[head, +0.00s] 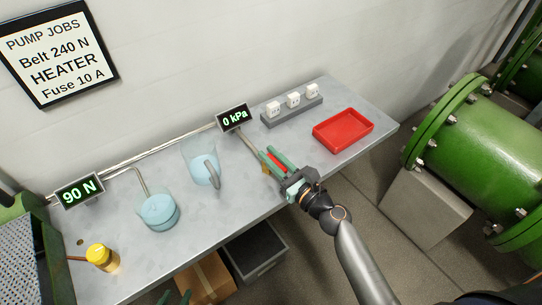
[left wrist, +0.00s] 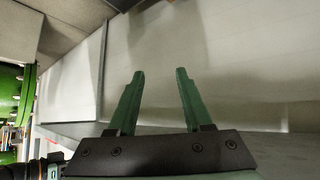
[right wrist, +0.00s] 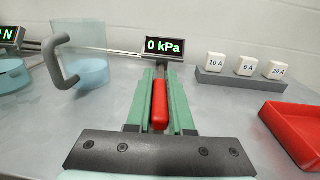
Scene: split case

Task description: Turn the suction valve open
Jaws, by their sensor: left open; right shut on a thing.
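The suction valve shows its red handle (right wrist: 160,108) in the right wrist view, lying lengthwise between my right gripper's green fingers (right wrist: 160,100). My right gripper (head: 270,158) is shut on this handle, at the pipe end below the 0 kPa display (head: 234,117). The display also shows in the right wrist view (right wrist: 164,48). The valve body is mostly hidden by the fingers. My left gripper (head: 176,297) is at the bottom edge of the head view, below the bench front. In the left wrist view it is open and empty (left wrist: 160,85).
On the grey bench (head: 120,245) stand a clear jug (head: 198,160) with a grey handle, a blue-filled beaker (head: 159,212), a yellow-capped object (head: 101,257), fuse blocks (head: 293,100) and a red tray (head: 343,130). A 90 N display (head: 79,190) stands left. Green pipework (head: 480,145) is at right.

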